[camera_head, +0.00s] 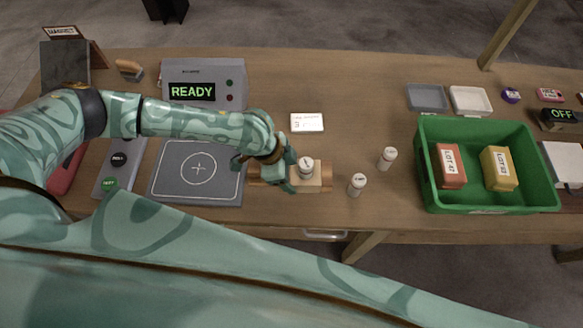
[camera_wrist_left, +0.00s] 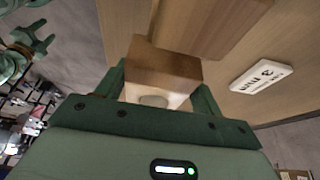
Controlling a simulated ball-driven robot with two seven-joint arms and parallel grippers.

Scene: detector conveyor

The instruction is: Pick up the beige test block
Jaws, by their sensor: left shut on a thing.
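The beige test block (camera_wrist_left: 163,72) is between the two fingers of my left gripper (camera_wrist_left: 163,95) in the left wrist view. The gripper is shut on it, and a pale round spot shows on its near face. In the head view my left gripper (camera_head: 291,176) is at the beige block (camera_head: 315,180), by a wooden stand (camera_head: 327,172) in front of the READY box. A white round-topped piece (camera_head: 306,163) shows at the block. The fingers partly hide the block. A teal gripper, my right one (camera_wrist_left: 30,50), shows small and apart from things in the left wrist view, its fingers spread.
A grey pad with a cross (camera_head: 198,205) lies left of the stand. Two small white vials (camera_head: 357,185) (camera_head: 387,159) stand close to its right. A white card (camera_head: 307,122) lies behind. A green crate (camera_head: 428,160) with two labelled blocks stands further right.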

